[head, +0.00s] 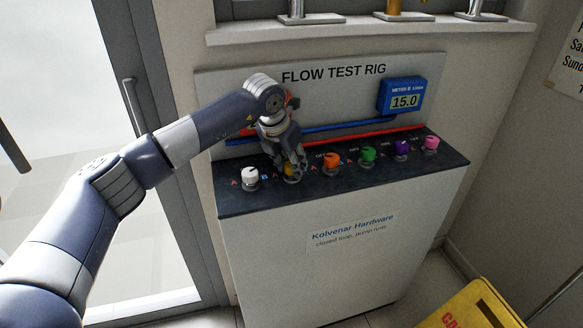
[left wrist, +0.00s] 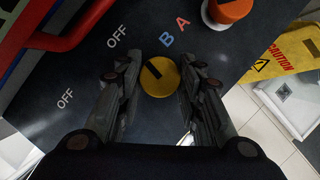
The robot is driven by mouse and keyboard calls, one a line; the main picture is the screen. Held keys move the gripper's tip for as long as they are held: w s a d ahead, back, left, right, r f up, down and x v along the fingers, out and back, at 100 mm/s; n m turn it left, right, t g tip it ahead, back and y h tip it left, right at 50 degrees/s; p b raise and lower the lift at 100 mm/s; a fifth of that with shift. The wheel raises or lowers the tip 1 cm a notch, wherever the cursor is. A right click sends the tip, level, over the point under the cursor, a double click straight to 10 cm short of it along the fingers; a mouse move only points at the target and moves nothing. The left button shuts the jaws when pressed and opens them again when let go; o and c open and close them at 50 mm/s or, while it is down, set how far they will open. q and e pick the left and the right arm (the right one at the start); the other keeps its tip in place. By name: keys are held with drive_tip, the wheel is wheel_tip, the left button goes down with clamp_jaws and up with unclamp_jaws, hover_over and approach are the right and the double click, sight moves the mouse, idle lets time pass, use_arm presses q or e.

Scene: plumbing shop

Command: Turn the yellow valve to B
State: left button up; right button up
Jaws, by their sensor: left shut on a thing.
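The yellow valve (head: 291,176) is a round knob on the dark top of the flow test rig, between the white and orange valves. It also shows in the left wrist view (left wrist: 162,84), with a black pointer mark toward the upper left, between a blue B (left wrist: 167,41) and the lower OFF (left wrist: 65,98). My left gripper (head: 290,168) is over it from above, its fingers shut on opposite sides of the knob; they show in the left wrist view too (left wrist: 157,92). In the head view the gripper hides part of the valve. My right gripper is in neither view.
White (head: 250,175), orange (head: 331,160), green (head: 368,153), purple (head: 401,147) and pink (head: 431,143) valves stand in the same row. Blue and red pipes run behind. A blue meter (head: 402,96) reads 15.0. A yellow caution sign (head: 473,307) stands on the floor.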

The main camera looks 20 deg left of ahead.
use_arm(q)
drive_tip(key=m, duration=0.2)
drive_tip(key=m+h, duration=0.1)
drive_tip(key=m, duration=0.1)
drive_tip(key=shift+a+m+g+h, duration=0.15)
drive_tip(key=shift+m+g+h, duration=0.15)
drive_tip(key=shift+g, duration=0.1)
drive_tip(key=m+g, duration=0.1)
drive_tip(key=m, duration=0.2)
drive_tip(key=m+g+h, duration=0.1)
drive_tip(key=m, duration=0.2)
drive_tip(key=shift+w+a+p, duration=0.1)
drive_tip(key=shift+w+p, duration=0.05)
drive_tip(key=shift+p, duration=0.15)
drive_tip(key=o, duration=1.1)
drive_tip(key=shift+c, duration=0.2)
drive_tip(key=shift+r, duration=0.1)
drive_tip(key=v, duration=1.1)
drive_tip(key=shift+a+r, duration=0.35)
